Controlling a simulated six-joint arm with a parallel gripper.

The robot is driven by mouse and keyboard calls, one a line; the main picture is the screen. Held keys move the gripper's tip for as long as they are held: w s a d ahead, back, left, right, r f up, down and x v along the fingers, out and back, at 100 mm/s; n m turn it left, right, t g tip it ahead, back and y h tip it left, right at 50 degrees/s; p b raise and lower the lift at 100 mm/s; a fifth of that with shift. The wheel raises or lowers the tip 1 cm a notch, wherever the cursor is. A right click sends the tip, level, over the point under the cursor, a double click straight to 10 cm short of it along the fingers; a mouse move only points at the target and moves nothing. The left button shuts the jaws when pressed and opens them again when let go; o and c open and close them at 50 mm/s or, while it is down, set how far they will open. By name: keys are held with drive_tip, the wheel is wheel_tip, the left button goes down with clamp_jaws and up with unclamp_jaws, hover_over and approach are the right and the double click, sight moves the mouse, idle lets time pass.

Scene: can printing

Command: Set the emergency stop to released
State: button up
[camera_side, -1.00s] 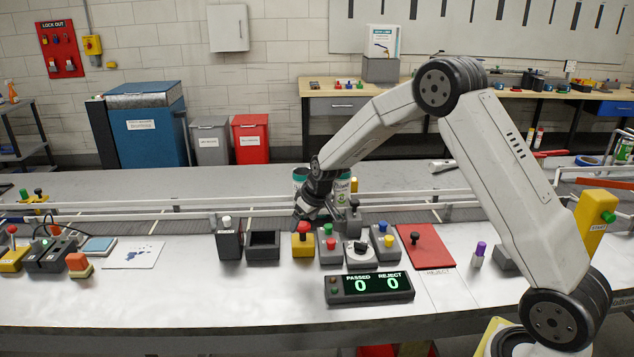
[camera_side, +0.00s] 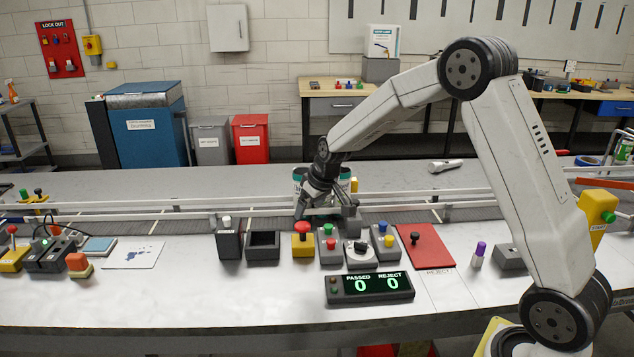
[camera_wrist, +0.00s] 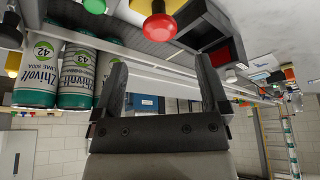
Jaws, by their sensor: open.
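The emergency stop (camera_side: 303,243) is a yellow box with a red mushroom button on top. It stands at the front of the row of controls on the white bench. In the wrist view, which is upside down, its red button (camera_wrist: 160,27) shows just beyond the space between my fingers. My gripper (camera_side: 312,214) is open and empty, a little above and behind the emergency stop in the side view. Its two dark fingers (camera_wrist: 163,65) also show in the wrist view, apart from the button. Whether the button is pressed in or raised is hard to tell.
Several soda cans (camera_wrist: 76,75) stand close to my gripper. A dark open bin (camera_side: 263,246) and a grey box with a white knob (camera_side: 229,242) are left of the stop. A red and green button box (camera_side: 329,246) is close on its right.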

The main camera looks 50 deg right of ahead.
drive_tip(key=shift+v, duration=1.25)
drive_tip(key=s+a+f+g, duration=0.1)
drive_tip(key=s+a, duration=0.4)
drive_tip(key=s, duration=0.6)
drive_tip(key=s+a+f+g, duration=0.1)
drive_tip(key=s+a+f, duration=0.2)
drive_tip(key=s, duration=0.9)
drive_tip(key=shift+a, duration=1.15)
drive_tip(key=shift+f, duration=0.1)
